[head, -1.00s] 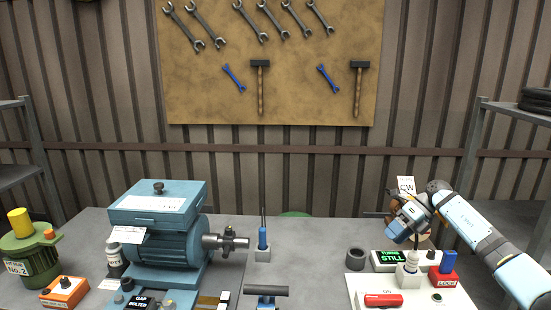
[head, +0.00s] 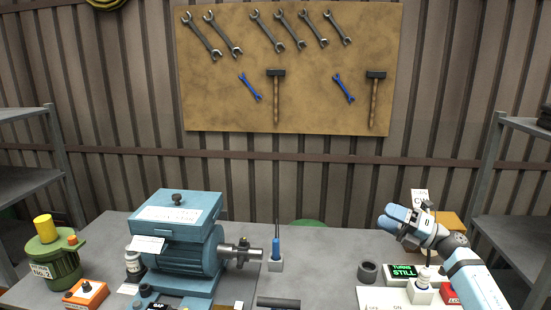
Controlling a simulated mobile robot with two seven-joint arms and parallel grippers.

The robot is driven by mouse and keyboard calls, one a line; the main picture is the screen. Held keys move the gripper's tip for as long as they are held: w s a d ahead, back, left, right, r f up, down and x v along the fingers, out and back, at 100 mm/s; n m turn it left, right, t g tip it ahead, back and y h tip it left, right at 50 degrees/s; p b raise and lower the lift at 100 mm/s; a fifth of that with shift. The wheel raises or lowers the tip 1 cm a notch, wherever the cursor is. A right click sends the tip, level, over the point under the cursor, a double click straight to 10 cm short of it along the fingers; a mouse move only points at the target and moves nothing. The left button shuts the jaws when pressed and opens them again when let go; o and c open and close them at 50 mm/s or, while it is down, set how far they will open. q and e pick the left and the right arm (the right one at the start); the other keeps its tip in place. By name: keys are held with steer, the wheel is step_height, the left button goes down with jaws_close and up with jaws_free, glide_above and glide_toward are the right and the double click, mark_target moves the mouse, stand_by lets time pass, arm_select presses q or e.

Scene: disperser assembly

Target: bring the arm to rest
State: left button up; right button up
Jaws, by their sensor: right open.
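My right arm comes in from the lower right of the head view. Its gripper (head: 392,222) is raised above the white panel at the right, its blue fingers pointing left. It is open and holds nothing that I can see. The wrist partly covers an orange-brown block and a white card marked CW (head: 419,196) behind it. My left gripper does not show.
A blue motor (head: 180,245) with a shaft stands left of centre. A blue-handled screwdriver (head: 276,248) stands in a holder beside it. The white panel (head: 375,298) carries a display reading "STILL" (head: 403,271). A dark ring (head: 368,271) lies left of it. A green pot (head: 52,262) stands far left.

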steer(key=w+d+r+m+t+h, duration=0.1)
steer(key=w+d+m+t+h, duration=0.45)
steer(key=m, duration=0.55)
steer(key=w+d+r+m+t+h, duration=0.2)
steer(key=d+m+t+h, duration=0.4)
steer(key=m+t+h, duration=0.4)
steer(key=d+f+m+g+h, duration=0.3)
steer(key=f+m+g+h, duration=0.2)
steer(key=f+m+g, duration=0.45)
steer(key=s+a+f+g+y, duration=0.1)
steer(key=s+a+f, duration=0.4)
steer(key=s+f, duration=0.25)
steer(key=s+a+f+m+y, duration=0.1)
steer(key=s+a+f, duration=0.3)
steer(key=s+f, duration=0.35)
steer(key=s+a+f+g+y, duration=0.1)
steer(key=s+a+f, duration=0.45)
steer(key=f, duration=0.25)
steer(key=s+a+f+g, duration=0.1)
steer(key=s+a+f, duration=0.1)
steer(key=s, duration=0.7)
steer(key=s+a+f+m+g+y, duration=0.1)
steer(key=s+a, duration=0.3)
steer(key=s, duration=0.5)
steer(key=s+a+f+y, duration=0.1)
steer(key=s+a+f, duration=0.2)
steer(key=s, duration=0.6)
steer(key=shift+s+f+g, duration=0.3)
steer(key=shift+s+g, duration=0.05)
steer(key=shift+g, duration=0.05)
